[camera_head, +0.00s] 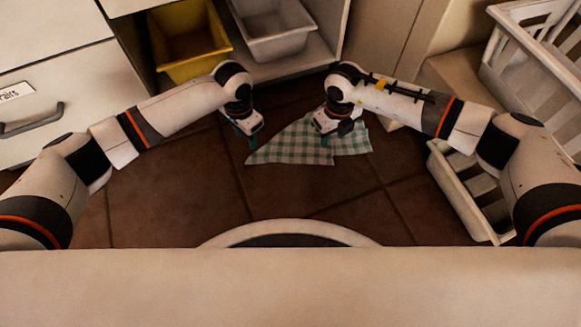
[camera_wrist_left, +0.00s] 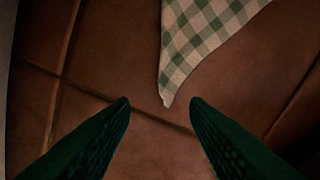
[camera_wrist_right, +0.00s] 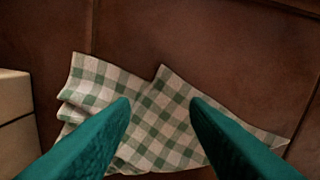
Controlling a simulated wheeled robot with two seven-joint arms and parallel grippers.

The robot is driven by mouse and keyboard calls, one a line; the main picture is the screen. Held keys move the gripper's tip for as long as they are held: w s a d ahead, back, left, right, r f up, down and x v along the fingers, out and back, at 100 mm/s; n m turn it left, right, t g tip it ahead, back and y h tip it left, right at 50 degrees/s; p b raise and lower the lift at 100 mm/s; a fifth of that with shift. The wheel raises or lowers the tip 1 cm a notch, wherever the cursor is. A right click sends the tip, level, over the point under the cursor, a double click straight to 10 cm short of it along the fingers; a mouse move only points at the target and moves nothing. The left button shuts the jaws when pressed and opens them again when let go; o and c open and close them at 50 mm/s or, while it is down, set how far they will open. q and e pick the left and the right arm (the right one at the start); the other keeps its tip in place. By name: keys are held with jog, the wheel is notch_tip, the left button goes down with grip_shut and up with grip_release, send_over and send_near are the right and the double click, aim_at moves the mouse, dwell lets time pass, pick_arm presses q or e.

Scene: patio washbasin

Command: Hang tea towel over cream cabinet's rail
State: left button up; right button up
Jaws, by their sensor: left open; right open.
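The tea towel (camera_head: 290,148), green and white checked, lies crumpled on the brown tiled floor. My left gripper (camera_head: 247,138) is just left of the towel, open and empty. In the left wrist view a pointed corner of the towel (camera_wrist_left: 180,62) lies just beyond and between the fingertips (camera_wrist_left: 160,104). My right gripper (camera_head: 326,138) is open above the towel's right part. In the right wrist view the towel (camera_wrist_right: 150,125) spreads under and between the open fingers (camera_wrist_right: 160,104). I cannot tell whether the fingers touch it.
A cream drawer front (camera_head: 50,90) with a grey handle (camera_head: 32,121) and a label is at left. A yellow bin (camera_head: 188,40) and a white bin (camera_head: 270,28) sit in an open compartment behind. White slatted crates (camera_head: 468,190) are at right.

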aim_at(251, 158)
pick_arm(q)
notch_tip(251, 158, down, 7)
jog(key=shift+f, duration=0.15)
pick_arm(e)
notch_tip(251, 158, down, 7)
jog(key=shift+f, duration=0.2)
pick_arm(q)
jog(key=shift+f+b, duration=0.45)
jog(key=shift+f, duration=0.05)
pick_arm(e)
jog(key=shift+f, duration=0.45)
pick_arm(q)
jog(key=shift+f, duration=0.3)
jog(key=shift+c, duration=0.3)
pick_arm(e)
jog(key=shift+c, duration=0.3)
pick_arm(q)
grip_shut()
pick_arm(e)
jog(key=shift+s, duration=0.1)
grip_shut()
